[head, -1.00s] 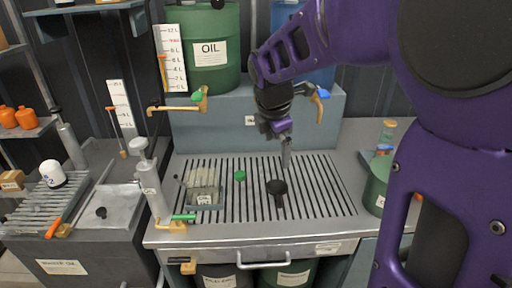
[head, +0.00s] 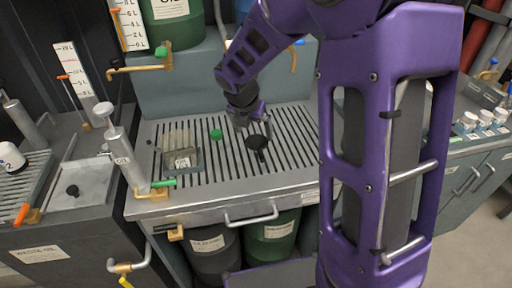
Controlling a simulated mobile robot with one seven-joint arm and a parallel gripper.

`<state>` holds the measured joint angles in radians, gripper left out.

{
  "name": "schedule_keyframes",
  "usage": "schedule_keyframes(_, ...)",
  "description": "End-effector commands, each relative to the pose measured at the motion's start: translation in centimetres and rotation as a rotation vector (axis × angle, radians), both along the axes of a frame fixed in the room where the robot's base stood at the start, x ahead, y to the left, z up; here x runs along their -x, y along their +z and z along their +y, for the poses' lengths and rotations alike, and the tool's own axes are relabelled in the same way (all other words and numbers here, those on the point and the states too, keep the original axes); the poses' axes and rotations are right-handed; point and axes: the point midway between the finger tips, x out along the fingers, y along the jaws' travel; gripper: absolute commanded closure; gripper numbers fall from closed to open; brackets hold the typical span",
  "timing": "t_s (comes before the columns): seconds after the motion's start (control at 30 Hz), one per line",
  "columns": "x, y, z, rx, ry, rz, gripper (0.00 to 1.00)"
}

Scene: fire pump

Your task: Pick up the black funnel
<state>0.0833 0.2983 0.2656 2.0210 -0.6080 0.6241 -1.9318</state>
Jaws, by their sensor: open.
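The black funnel (head: 258,142) lies on the slatted metal grate of the workbench, with its dark wide mouth and a short spout toward the front. My gripper (head: 253,125) is open and points down right over the funnel, its fingers close to the funnel's back edge. I cannot tell whether the fingers touch the funnel. Nothing shows between the fingers except possibly the funnel's back edge, which they partly hide.
A grey hand pump (head: 124,160) rises at the bench's left edge. A green oil drum (head: 172,28) stands behind. The grate's right side is clear.

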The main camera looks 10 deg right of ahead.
Motion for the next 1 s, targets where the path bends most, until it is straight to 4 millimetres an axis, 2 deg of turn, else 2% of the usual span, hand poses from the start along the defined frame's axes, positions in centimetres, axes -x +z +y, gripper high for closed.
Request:
schedule_keyframes(0.07,-0.3,-1.0,-0.2,0.000,0.000,0.001,0.00)
schedule_keyframes(0.27,-0.5,-1.8,-0.4,0.000,-0.001,-0.001,0.00)
schedule_keyframes(0.6,-1.5,-6.1,-1.4,0.000,-0.002,0.001,0.00)
schedule_keyframes(0.87,-1.6,-6.3,-1.5,0.000,-0.001,-0.001,0.00)
schedule_keyframes(1.0,-1.6,-6.3,-1.5,0.000,-0.001,-0.001,0.25)
